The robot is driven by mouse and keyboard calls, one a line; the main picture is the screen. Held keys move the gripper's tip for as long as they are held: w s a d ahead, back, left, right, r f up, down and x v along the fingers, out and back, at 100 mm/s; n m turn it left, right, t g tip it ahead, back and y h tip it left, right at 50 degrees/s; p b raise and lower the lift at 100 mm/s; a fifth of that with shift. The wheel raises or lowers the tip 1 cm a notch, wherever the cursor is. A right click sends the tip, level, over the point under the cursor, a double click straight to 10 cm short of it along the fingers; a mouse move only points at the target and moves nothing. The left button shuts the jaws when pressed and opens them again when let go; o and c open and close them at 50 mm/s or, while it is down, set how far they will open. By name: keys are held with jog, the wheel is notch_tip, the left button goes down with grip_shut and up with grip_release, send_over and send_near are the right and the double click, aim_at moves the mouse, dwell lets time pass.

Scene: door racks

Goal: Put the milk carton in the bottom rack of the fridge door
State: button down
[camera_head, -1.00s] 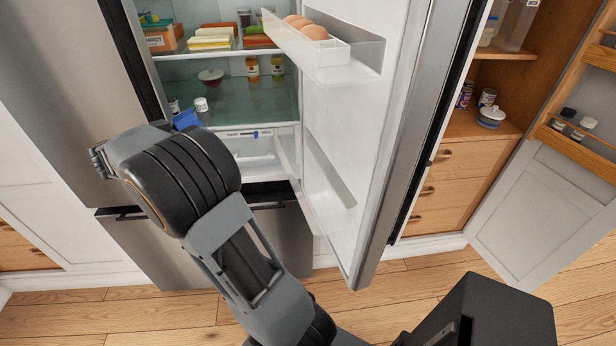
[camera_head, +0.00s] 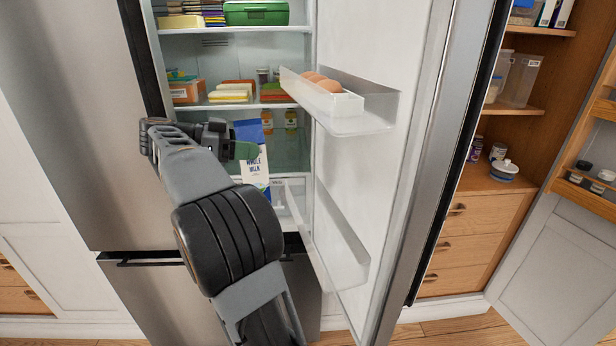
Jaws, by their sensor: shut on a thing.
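The milk carton (camera_head: 255,170), white with a blue top and the words "WHOLE MILK", is upright and slightly tilted in front of the open fridge's lower shelf. My gripper (camera_head: 246,151) is shut on it from the left, with a green-grey finger across its upper part. The bottom rack (camera_head: 343,262) of the fridge door is a clear, empty bin low on the open door, to the right of and below the carton. Whether the carton's base touches anything is hard to tell.
The upper door rack (camera_head: 375,122) holds a white tray of eggs (camera_head: 325,83). Fridge shelves behind hold boxes, a green container (camera_head: 257,13) and jars. The open fridge door (camera_head: 385,190) stands to the right, with a wooden cupboard beyond it.

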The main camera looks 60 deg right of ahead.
jog(key=r+x, duration=0.3)
jog(key=x, duration=1.1)
notch_tip(320, 180, down, 7)
jog(key=shift+s+d+p, duration=0.25)
jog(key=shift+p, duration=0.15)
jog(key=shift+c, duration=0.8)
grip_release()
jog(key=shift+f, duration=0.15)
